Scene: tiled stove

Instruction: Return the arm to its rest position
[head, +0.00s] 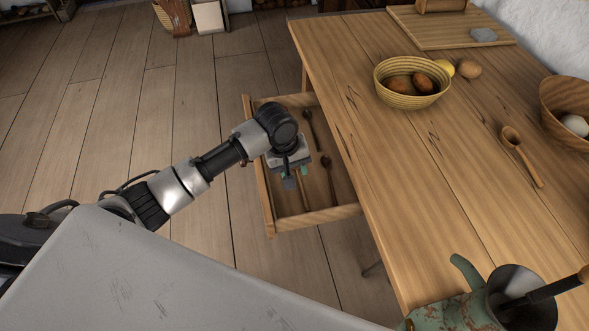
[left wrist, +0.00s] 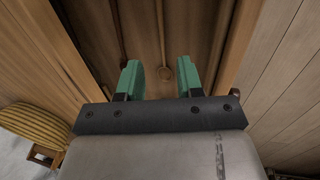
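My left gripper (head: 296,178) hangs over the open wooden drawer (head: 268,205) of the table, pointing down. In the left wrist view its two green fingertips (left wrist: 159,78) stand apart, with no object held between them. A wooden spoon (left wrist: 163,45) shows beyond and between the fingers, apparently lying on the drawer floor. In the head view dark spoon-like utensils (head: 329,180) lie in the drawer, partly hidden by my gripper. My left arm reaches in from the left across the floor area. My right gripper is not in view.
The wooden table (head: 350,70) is on the right. On it are a woven basket with brown items (head: 408,98), a wooden spoon (head: 520,155), a bowl (head: 567,100), a cutting board (head: 440,30) and a green spouted vessel (head: 450,312). Plank floor (head: 110,100) is open at left.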

